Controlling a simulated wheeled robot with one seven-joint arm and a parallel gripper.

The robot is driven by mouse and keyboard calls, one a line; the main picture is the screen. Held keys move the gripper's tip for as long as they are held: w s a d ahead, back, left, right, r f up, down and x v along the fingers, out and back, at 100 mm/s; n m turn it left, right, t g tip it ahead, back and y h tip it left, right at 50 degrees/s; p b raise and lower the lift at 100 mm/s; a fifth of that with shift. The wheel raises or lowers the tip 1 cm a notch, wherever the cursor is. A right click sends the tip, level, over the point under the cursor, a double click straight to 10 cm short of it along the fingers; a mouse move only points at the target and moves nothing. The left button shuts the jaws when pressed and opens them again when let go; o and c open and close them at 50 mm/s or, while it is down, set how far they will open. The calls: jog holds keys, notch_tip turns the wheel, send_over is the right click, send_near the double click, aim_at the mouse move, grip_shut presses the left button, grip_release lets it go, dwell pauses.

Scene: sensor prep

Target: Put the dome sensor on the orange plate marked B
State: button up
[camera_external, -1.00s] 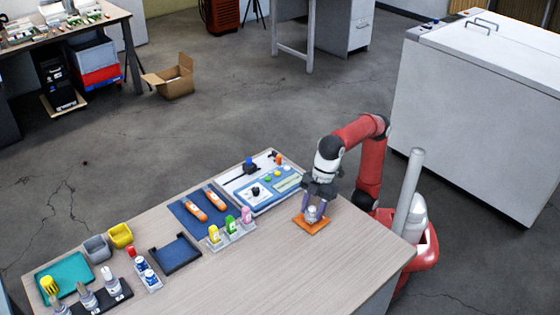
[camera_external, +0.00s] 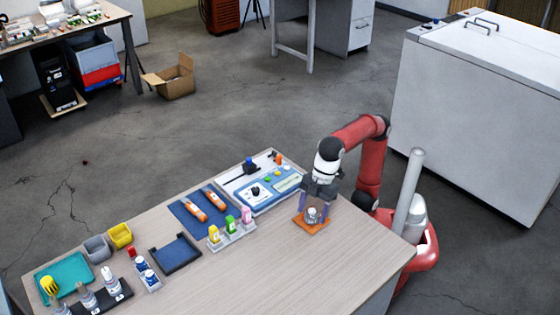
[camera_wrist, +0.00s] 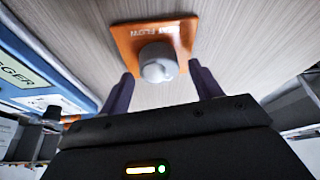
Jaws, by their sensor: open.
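The dome sensor (camera_external: 312,214), a small grey-white cylinder with a rounded top, stands on the orange plate (camera_external: 300,224) near the table's right end. The plate has white lettering that I cannot read surely, and I see no clear B. My gripper (camera_external: 314,206) is open above the plate, its fingers on either side of the sensor. In the wrist view my gripper (camera_wrist: 161,72) shows gaps between both fingers and the sensor.
A blue and white panel (camera_external: 287,183) lies behind the plate. A clear rack of coloured bottles (camera_external: 232,232), a blue mat with orange tools (camera_external: 187,219), a dark-edged blue tray (camera_external: 177,253) and a teal tray (camera_external: 72,270) lie leftward. The table front is clear.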

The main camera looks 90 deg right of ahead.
jog(key=p+v, duration=0.3)
jog(key=v, duration=0.8)
jog(key=shift+s+d+r, duration=0.15)
jog(key=shift+s+r, duration=0.05)
jog(key=shift+r, duration=0.15)
jog(key=w+d+f+m+t+p, duration=0.1)
jog(key=w+d+f+m, duration=0.1)
jog(key=d, duration=0.4)
jog(key=w+d+f+m+t+h+p, duration=0.1)
jog(key=w+d+f, duration=0.1)
jog(key=d, duration=0.4)
jog(key=w+d+f+m+t+p, duration=0.1)
jog(key=w+d+f+m, duration=0.1)
jog(key=d, duration=0.5)
jog(key=shift+d+f+m+t, duration=0.1)
jog(key=shift+f+m+t, duration=0.2)
jog(key=shift+f+t, duration=0.1)
jog(key=s+d+f+m+h, duration=0.1)
jog(key=s+d+f+m, duration=0.1)
jog(key=d+f, duration=0.4)
jog(key=s+d+f+m+h, duration=0.1)
jog(key=s+d+f+m, duration=0.2)
jog(key=d+f, duration=0.3)
notch_tip(320, 180, down, 4)
jog(key=shift+r+m+g+h+p, duration=0.2)
jog(key=shift+m+g+h+p, duration=0.1)
jog(key=shift+p, duration=0.15)
jog(key=shift+s+d, duration=0.1)
jog(key=shift+s, duration=0.05)
